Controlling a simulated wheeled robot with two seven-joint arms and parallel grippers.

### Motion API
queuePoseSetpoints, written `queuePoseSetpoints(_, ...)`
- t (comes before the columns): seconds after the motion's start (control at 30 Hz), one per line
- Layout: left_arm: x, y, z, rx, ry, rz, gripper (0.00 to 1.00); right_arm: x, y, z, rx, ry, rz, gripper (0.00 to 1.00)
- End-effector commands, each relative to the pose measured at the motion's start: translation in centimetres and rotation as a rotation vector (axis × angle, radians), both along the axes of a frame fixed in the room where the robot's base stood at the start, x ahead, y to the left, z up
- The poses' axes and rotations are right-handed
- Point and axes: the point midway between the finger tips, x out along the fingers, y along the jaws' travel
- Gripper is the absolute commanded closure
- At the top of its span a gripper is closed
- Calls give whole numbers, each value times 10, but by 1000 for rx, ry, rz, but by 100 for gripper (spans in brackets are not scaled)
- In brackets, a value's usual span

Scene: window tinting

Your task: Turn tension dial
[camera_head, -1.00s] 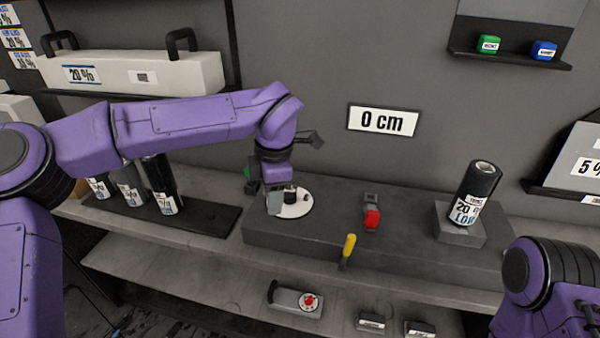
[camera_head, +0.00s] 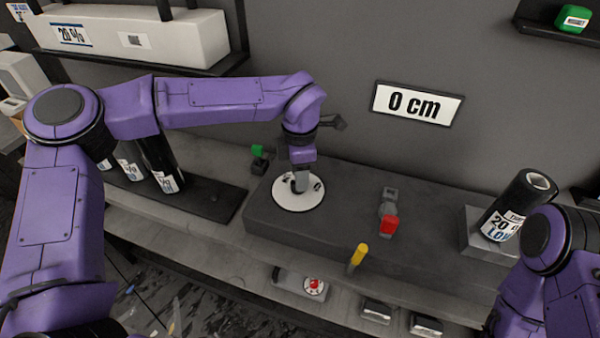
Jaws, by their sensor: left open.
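The likely tension dial is a round white disc (camera_head: 286,200) with dark marks, lying on top of the dark grey bench block (camera_head: 340,237). My left gripper (camera_head: 301,186) points down over the middle of the disc. It is open, with its fingers at the centre of the disc. The fingers hide the disc's centre, and I cannot tell whether they touch it. My right arm (camera_head: 545,255) shows at the lower right, but its gripper is out of view.
A red-handled part (camera_head: 389,224) and a yellow lever (camera_head: 358,255) are right of the disc. A green-topped part (camera_head: 258,152) is behind it. A black film roll (camera_head: 520,205) leans at the right. Dark rolls (camera_head: 160,160) stand left. A wall sign (camera_head: 417,103) reads "0 cm".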

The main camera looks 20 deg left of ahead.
Motion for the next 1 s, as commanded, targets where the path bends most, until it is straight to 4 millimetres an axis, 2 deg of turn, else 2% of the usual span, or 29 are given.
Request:
queuePoseSetpoints(0.1, -1, 1, -8, 0, 1, 2, 60, 0, 0, 2, 0, 0, 0, 100)
queuePoseSetpoints(0.33, -1, 1, -10, -1, 0, 3, 60, 0, 0, 1, 0, 0, 0, 100)
queuePoseSetpoints(0.37, -1, 1, -10, -1, 0, 3, 63, 0, 0, 1, 0, 0, 0, 100)
queuePoseSetpoints(0.4, -1, 2, -10, -1, 0, 3, 76, 0, 0, 1, 0, 0, 0, 100)
queuePoseSetpoints(0.47, -1, 2, -10, -1, 0, 3, 95, 0, 0, 1, 0, 0, 0, 100)
queuePoseSetpoints(0.5, -1, 2, -10, -1, 0, 3, 100, 0, 0, 1, 0, 0, 0, 100)
queuePoseSetpoints(0.77, -1, 2, -10, 0, 0, 14, 100, 0, 0, 1, 0, 0, 0, 100)
queuePoseSetpoints(1.0, 0, 2, -10, 1, -1, 102, 100, 0, 0, 2, 0, 0, 0, 100)
